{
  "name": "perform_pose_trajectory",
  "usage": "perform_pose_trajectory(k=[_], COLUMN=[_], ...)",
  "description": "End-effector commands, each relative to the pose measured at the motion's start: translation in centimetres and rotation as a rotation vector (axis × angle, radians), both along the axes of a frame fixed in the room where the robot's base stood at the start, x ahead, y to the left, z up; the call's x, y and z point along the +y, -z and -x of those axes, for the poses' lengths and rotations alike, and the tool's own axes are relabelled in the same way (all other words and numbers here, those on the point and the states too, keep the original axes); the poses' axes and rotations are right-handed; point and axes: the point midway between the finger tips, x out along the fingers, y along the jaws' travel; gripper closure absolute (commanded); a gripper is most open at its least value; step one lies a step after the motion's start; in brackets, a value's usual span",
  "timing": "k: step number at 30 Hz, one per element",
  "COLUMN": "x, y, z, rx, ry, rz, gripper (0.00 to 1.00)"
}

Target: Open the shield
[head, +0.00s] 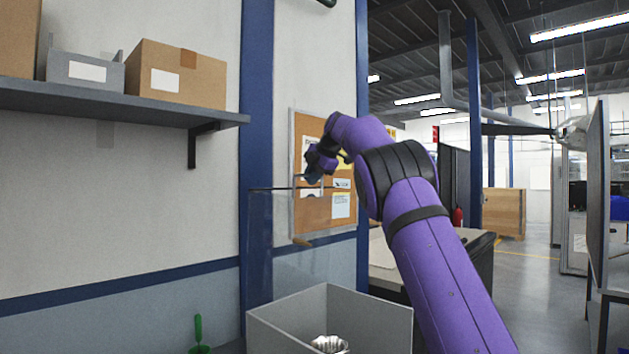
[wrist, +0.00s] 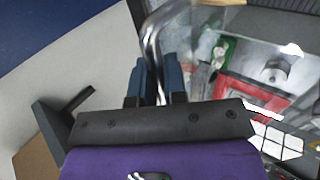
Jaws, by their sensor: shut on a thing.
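The shield (head: 272,225) is a clear panel with a dark upper edge, standing in front of the blue post and cork board in the head view. In the wrist view its clear pane (wrist: 245,50) spreads at the right, with red and green things showing through. A bent shiny metal handle (wrist: 152,48) runs down between my fingers. My gripper (wrist: 159,82) is shut on this handle. In the head view my gripper (head: 313,178) is small and dark at the shield's upper edge, and the grip itself is hard to make out.
A grey open bin (head: 380,318) with a shiny metal part (head: 329,344) in it stands below the shield. A green-handled tool (head: 198,335) is at its left. A wall shelf (head: 110,100) with boxes is at upper left. A cork board (head: 305,150) hangs behind my gripper.

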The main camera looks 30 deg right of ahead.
Motion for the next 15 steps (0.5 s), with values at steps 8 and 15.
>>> perform_pose_trajectory(k=[8,15], x=[0.29,0.33], y=[0.00,0.01], z=[-0.40,-0.41], rx=[0.025,0.027], ry=[-0.004,-0.005], rz=[0.009,0.008], gripper=[1.00,1.00])
